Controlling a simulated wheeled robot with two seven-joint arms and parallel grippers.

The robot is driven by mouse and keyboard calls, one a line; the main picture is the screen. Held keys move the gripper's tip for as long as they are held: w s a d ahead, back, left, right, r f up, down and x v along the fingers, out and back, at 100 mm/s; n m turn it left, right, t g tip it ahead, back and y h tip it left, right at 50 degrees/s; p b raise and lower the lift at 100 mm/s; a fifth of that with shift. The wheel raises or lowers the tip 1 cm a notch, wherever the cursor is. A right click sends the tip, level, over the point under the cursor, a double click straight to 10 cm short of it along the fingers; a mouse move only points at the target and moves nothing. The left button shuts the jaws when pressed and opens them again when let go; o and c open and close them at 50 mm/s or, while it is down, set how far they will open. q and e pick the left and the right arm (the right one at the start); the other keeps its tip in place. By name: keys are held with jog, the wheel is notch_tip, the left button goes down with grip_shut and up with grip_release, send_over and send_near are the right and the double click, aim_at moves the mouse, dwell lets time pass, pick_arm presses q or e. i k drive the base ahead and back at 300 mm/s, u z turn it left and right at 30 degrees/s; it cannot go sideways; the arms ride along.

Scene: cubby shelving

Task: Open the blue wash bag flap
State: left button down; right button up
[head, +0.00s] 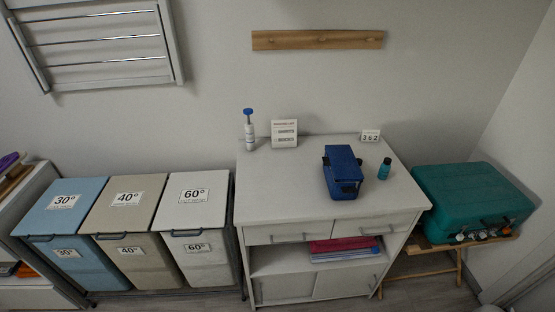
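The blue wash bag (342,170) lies on the right half of the white cabinet top. It is a boxy dark blue bag with dark parts on its sides and a front end facing me. Its top looks closed, but the flap's edge is too small to make out clearly. Neither of my grippers shows in the head view.
A small teal bottle (384,168) stands close to the bag's right. A pump bottle (249,130), a white card (284,134) and a number sign (370,135) stand along the back. The cabinet top (280,180) is clear at left. A teal suitcase (472,203) rests on a wooden stand at right.

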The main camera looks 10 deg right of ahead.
aim_at(345, 165)
jog(key=u, duration=0.6)
jog(key=i, duration=0.45)
jog(key=z, duration=1.7)
